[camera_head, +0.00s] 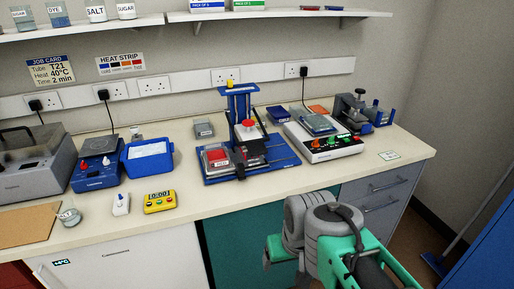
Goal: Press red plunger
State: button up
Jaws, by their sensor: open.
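The red plunger (249,123) is a small round red cap on top of a pale body, with nothing of mine touching it. It belongs to a blue stand (239,95) with an upright back post and a blue base, in the middle of the bench. A yellow knob (231,83) tops the post. Grey and green links of my arm show at the bottom, right of centre, in front of the bench and well below the plunger. My gripper is not in view.
A red-lidded box (217,158) sits at the stand's left front. A white device with coloured knobs (323,143) stands to the right. A blue box (148,156) and a yellow timer (159,201) are to the left. The bench front (240,191) is clear. A shelf (280,15) runs above.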

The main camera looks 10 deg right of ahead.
aim_at(248, 123)
jog(key=k, duration=0.65)
jog(key=u, duration=0.85)
jog(key=i, duration=1.05)
jog(key=z, duration=0.05)
